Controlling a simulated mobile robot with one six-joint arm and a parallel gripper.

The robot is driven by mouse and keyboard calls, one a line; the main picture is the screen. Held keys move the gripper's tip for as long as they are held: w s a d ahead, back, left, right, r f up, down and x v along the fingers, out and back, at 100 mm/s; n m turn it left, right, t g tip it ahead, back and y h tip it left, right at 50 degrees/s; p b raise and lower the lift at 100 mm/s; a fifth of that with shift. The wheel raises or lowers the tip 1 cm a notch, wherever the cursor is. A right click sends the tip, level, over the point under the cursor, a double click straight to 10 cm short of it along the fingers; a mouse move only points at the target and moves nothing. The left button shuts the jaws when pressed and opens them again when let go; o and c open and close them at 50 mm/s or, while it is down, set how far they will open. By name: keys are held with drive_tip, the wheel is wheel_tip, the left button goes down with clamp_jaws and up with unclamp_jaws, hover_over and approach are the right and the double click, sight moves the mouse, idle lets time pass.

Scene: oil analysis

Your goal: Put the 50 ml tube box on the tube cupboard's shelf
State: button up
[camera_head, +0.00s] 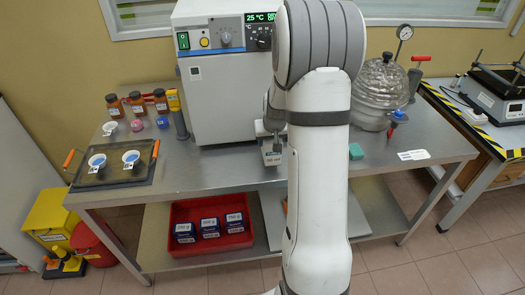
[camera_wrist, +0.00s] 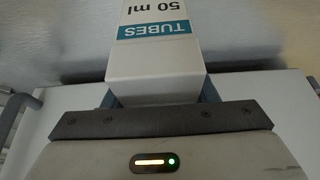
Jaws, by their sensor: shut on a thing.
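The 50 ml tube box (camera_wrist: 158,62) is white with a teal "TUBES" label and "50 ml" lettering. In the wrist view it sits between the jaws of my gripper (camera_wrist: 160,95), which is shut on it. In the head view the tube box (camera_head: 271,156) shows just left of my arm, in front of the grey oven and over the steel table; I cannot tell whether it touches the table. My gripper (camera_head: 272,130) is partly hidden by my arm there. The tube cupboard is not recognisable in either view.
The steel table (camera_head: 225,170) carries the oven (camera_head: 215,100), brown bottles (camera_head: 137,103), a tray with two dishes (camera_head: 100,178) and a glass desiccator (camera_head: 380,85). A red bin (camera_head: 210,258) with labelled boxes stands below. Yellow and red containers (camera_head: 50,215) stand at left.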

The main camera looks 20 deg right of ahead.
drive_tip(key=shift+f, duration=1.6)
drive_tip(key=shift+f, duration=0.2)
drive_tip(key=o, duration=1.2)
drive_tip(key=shift+r, duration=0.15)
